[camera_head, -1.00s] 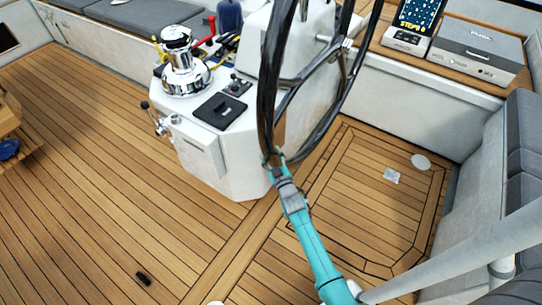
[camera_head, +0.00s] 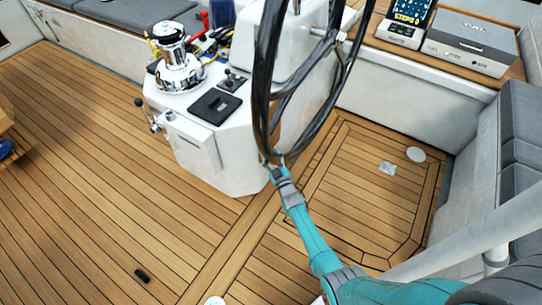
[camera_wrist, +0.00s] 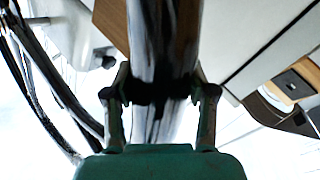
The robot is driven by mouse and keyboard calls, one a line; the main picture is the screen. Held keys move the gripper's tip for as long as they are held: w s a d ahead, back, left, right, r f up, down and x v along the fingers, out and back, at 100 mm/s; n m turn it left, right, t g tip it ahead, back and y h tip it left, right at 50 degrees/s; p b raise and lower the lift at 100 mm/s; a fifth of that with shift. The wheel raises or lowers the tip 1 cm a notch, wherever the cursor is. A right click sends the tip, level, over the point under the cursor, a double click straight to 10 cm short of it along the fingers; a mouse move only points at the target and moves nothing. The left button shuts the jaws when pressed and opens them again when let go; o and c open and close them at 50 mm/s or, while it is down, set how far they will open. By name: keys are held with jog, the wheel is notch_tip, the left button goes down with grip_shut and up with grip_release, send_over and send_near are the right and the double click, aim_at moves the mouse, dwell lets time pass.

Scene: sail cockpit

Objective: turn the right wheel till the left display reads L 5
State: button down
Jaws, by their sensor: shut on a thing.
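The right wheel (camera_head: 262,92) is a large black steering wheel standing upright beside the white pedestal (camera_head: 225,165). My gripper (camera_head: 272,163) is at the bottom of the wheel's rim and shut on it. In the wrist view my gripper's two fingers (camera_wrist: 160,92) sit on either side of the dark rim (camera_wrist: 163,35), which runs between them. No display reading L is legible.
A chrome winch (camera_head: 174,58) and a small joystick panel (camera_head: 231,82) are on the pedestal top. A lever (camera_head: 147,112) sticks out at its left. A grey box (camera_head: 472,45) stands on the right ledge. Open teak floor (camera_head: 90,180) lies left; a small black object (camera_head: 142,276) is on it.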

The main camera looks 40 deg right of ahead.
jog(key=shift+w+a+r, duration=0.2)
jog(key=shift+w, duration=0.05)
jog(key=shift+c, duration=2.1)
grip_release()
jog(key=shift+f, duration=0.1)
jog(key=shift+s+f, duration=0.1)
jog(key=shift+s, duration=0.1)
jog(key=shift+s, duration=0.2)
jog(key=r+v, duration=0.1)
jog(key=v, duration=1)
jog(key=shift+s+f, duration=0.2)
jog(key=shift+f, duration=0.25)
jog(key=shift+a, duration=0.1)
